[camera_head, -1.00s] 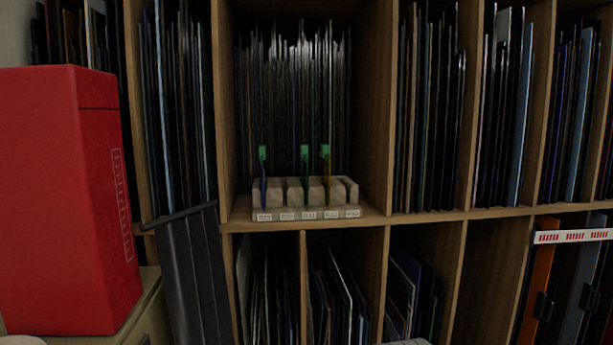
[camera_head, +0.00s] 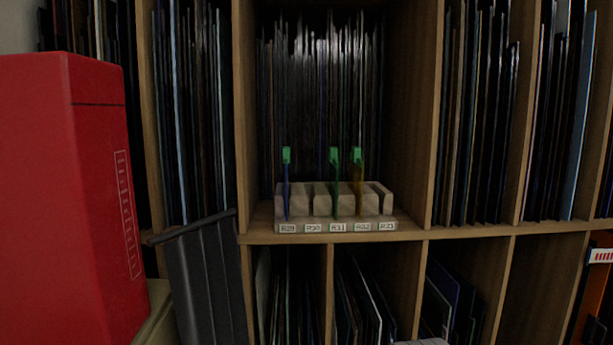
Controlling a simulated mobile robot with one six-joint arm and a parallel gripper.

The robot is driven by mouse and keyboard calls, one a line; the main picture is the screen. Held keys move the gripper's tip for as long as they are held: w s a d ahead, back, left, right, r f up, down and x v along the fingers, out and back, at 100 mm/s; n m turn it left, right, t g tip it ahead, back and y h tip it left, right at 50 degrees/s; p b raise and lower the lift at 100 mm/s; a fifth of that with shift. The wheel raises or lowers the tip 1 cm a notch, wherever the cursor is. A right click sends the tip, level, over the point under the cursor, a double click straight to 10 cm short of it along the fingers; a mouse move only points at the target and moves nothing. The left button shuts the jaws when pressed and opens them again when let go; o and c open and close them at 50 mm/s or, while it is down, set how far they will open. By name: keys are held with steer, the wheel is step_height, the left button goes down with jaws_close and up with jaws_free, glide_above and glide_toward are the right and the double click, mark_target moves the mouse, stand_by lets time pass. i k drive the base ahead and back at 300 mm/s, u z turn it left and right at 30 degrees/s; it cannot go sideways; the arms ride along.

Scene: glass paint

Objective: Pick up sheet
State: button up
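A slotted light block rack (camera_head: 320,203) stands on the middle shelf of the wooden unit, with labels along its front that appear to read R29 to R33. Three thin coloured sheets stand upright in it, each with a green piece at its top: a blue sheet (camera_head: 286,190) at the left, a green sheet (camera_head: 335,185) in the middle and a yellow sheet (camera_head: 357,187) to its right. Other slots look empty. The task does not say which sheet. My gripper is not in view. A small pale shape at the bottom edge is unclear.
A large red box (camera_head: 70,200) stands at the left. A dark grey ribbed object (camera_head: 205,280) leans beside it, below the shelf. The wooden shelf unit (camera_head: 412,120) holds many dark sheets. The space just in front of the rack looks clear.

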mark_target(333, 163)
steer(key=i, duration=1.25)
steer(key=z, duration=0.05)
